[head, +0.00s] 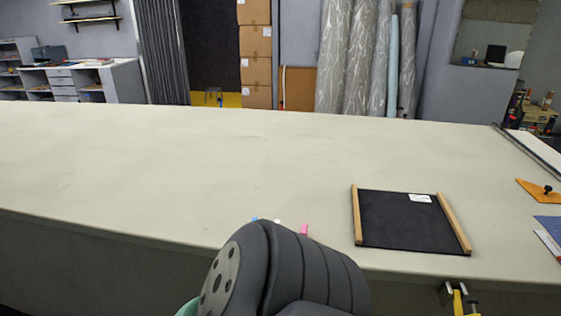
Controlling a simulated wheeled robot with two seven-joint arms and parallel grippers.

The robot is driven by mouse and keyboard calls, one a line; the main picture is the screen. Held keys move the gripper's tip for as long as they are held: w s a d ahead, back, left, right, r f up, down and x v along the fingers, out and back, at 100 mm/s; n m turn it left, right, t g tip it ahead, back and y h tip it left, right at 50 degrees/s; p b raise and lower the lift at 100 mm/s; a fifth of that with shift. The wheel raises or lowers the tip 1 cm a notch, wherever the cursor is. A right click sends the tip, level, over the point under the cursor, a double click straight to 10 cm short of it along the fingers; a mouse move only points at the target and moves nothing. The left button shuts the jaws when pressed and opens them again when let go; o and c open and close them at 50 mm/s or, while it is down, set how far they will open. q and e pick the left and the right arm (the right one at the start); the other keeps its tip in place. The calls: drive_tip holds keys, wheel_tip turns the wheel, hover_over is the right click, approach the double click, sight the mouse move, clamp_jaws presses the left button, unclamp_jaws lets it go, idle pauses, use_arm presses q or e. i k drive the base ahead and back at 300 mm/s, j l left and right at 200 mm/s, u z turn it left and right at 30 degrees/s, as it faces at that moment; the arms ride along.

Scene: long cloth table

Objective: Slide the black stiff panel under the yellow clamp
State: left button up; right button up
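The black stiff panel (408,222) lies flat on the table at the right, close to the front edge. A light wooden strip runs along its left side (357,215) and another along its right side (454,224). A white label (420,198) is near its far right corner. The yellow clamp (457,302) is at the table's front edge, below the panel's right end in the picture. It is partly cut off by the frame's bottom. The panel and clamp are apart. Neither of my grippers shows; a dark link of my arm fills the bottom middle.
The long cloth table (200,165) is clear across its left and middle. Small blue, white and pink bits (303,229) peek out behind my arm link. An orange plate with a black knob (540,190), a blue sheet (549,225) and a metal rail (530,150) are at the right.

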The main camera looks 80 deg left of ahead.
sight(416, 222)
drive_tip(key=u, duration=2.75)
